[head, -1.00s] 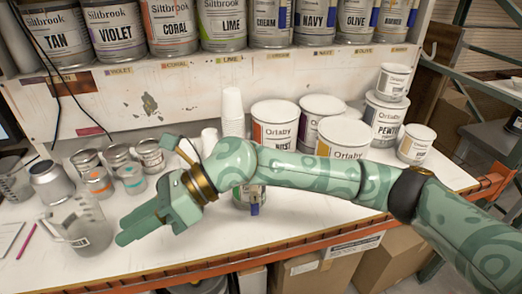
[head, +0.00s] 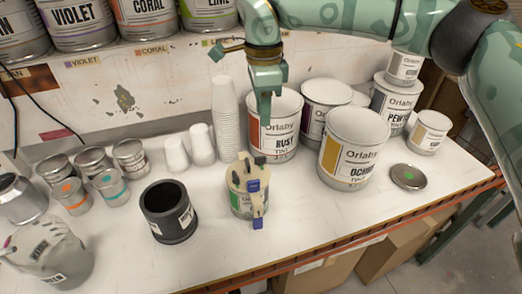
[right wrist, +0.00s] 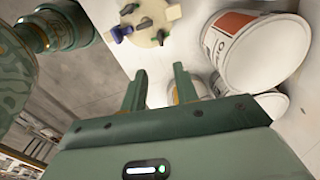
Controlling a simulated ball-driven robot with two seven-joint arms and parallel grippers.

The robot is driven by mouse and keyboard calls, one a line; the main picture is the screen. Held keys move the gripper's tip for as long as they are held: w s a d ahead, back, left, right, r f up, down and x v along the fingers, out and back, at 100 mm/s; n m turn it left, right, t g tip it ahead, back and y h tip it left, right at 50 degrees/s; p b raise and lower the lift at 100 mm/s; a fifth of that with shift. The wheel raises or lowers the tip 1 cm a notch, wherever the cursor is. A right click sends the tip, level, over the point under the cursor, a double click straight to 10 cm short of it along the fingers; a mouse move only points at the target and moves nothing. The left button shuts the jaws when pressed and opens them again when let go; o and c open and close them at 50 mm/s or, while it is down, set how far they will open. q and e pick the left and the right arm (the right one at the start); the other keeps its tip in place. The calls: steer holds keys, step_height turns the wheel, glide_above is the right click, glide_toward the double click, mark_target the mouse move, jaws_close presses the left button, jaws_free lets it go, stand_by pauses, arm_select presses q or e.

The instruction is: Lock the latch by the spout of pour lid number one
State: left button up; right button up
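The can with the cream pour lid (head: 238,180) stands upright near the table's front. Its lid has blue parts (head: 253,186), a blue piece at the front (head: 257,222) and small dark knobs. I cannot read a number on it, nor tell whether the latch is locked. In the right wrist view the lid (right wrist: 150,38) shows at the top, beyond the fingertips. My right gripper (head: 264,120) points down above and behind the lid, apart from it. In the right wrist view its two fingers (right wrist: 160,72) are spread and empty. My left gripper is out of view.
A black cup (head: 168,210) stands left; a loose round lid (head: 408,177) lies right. Clear table lies in front.

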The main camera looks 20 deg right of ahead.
glide_above(262, 157)
step_height(262, 157, down, 5)
steer(key=shift+d+f, duration=0.1)
step_height(262, 157, down, 7)
steer(key=shift+r+b, duration=0.1)
steer(key=shift+b, duration=0.45)
steer(key=shift+w+f, duration=0.1)
steer(key=shift+f, duration=0.5)
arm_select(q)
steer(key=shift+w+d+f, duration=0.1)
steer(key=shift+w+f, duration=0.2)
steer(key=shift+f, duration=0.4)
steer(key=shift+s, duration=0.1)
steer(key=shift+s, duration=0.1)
arm_select(e)
jaws_close()
